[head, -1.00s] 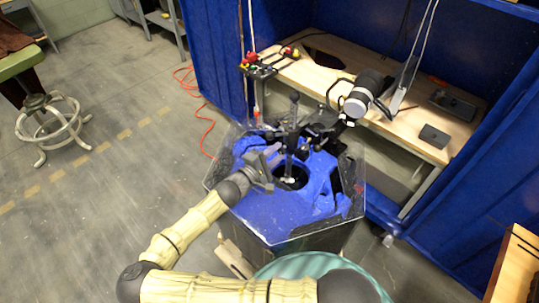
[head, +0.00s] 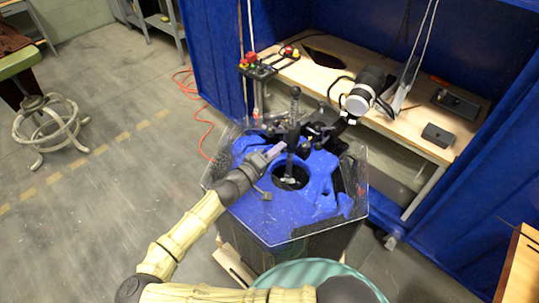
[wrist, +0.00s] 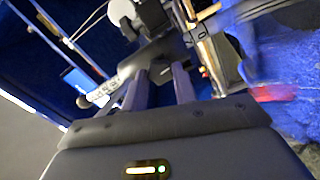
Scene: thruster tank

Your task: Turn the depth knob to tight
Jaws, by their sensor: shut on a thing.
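The thruster tank (head: 250,228) is a clear-walled hexagonal tank with a blue inside and a dark round opening. A dark upright post assembly (head: 292,135) with clamps stands over the opening. My gripper (head: 280,149) reaches it from the left, its fingertips at the post's left side. In the wrist view, the two grey fingers (wrist: 163,82) extend to a dark part of the assembly, which I take for the depth knob (wrist: 150,58). The fingers are shut on it. The knob is small and mostly hidden, and its marking cannot be read.
A wooden bench (head: 310,72) behind the tank carries red and yellow fittings (head: 256,66), a black and white cylindrical device (head: 366,92) and a small dark box (head: 437,135). Blue curtains (head: 215,60) flank it. A stool (head: 45,115) stands left on open floor.

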